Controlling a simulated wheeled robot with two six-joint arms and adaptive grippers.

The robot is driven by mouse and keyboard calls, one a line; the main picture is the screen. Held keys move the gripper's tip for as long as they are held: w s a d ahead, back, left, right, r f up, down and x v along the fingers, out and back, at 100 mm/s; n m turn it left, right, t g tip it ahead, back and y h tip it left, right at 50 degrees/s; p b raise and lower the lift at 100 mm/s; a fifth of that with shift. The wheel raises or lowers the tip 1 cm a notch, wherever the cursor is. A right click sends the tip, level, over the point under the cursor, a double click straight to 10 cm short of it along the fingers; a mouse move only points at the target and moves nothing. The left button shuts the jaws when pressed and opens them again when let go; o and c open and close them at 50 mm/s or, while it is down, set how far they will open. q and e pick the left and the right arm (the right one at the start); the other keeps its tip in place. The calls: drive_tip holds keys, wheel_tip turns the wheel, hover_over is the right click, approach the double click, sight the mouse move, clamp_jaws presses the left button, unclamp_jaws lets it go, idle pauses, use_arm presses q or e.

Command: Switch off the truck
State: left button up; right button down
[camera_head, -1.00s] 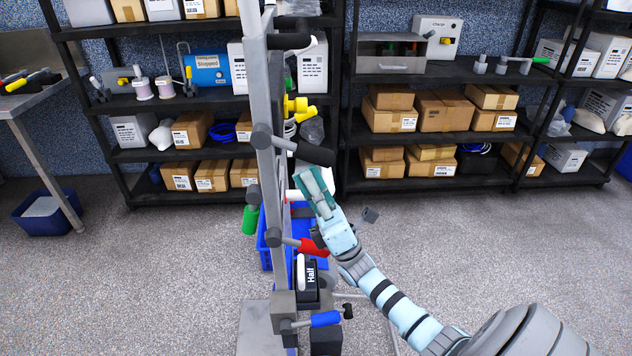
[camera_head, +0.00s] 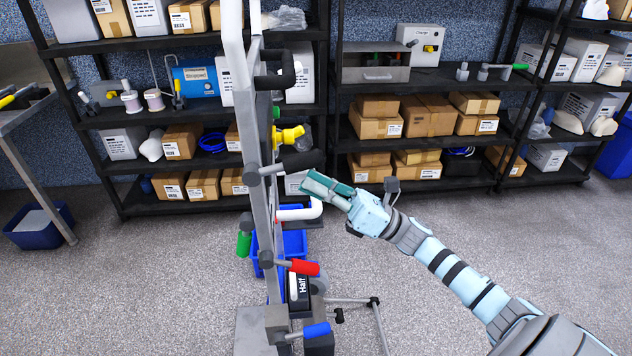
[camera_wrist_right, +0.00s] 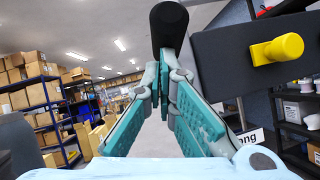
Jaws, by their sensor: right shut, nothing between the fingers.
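The truck is a grey upright frame (camera_head: 262,190) in the head view, with black grips, coloured handles and a black box labelled "Half" (camera_head: 299,288). A yellow knob (camera_head: 289,134) sticks out on its upper right side. In the right wrist view the yellow knob (camera_wrist_right: 278,49) sits on a dark panel (camera_wrist_right: 232,62), to the right of my fingers. My right gripper (camera_head: 308,183) is shut and empty, its teal fingers pointing left towards the frame, below the knob. In the wrist view a black rounded grip (camera_wrist_right: 168,24) is just beyond my fingertips (camera_wrist_right: 171,78). My left gripper is out of view.
A white bent handle (camera_head: 300,212), a red handle (camera_head: 304,267), a blue handle (camera_head: 316,330) and a green handle (camera_head: 244,244) project from the frame. A blue bin (camera_head: 294,243) stands behind it. Shelves (camera_head: 420,149) line the back wall. The floor at right is clear.

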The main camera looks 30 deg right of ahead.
drive_tip(key=shift+d+r+p, duration=0.1)
drive_tip(key=shift+r+p, duration=0.45)
drive_tip(key=shift+r, duration=0.6)
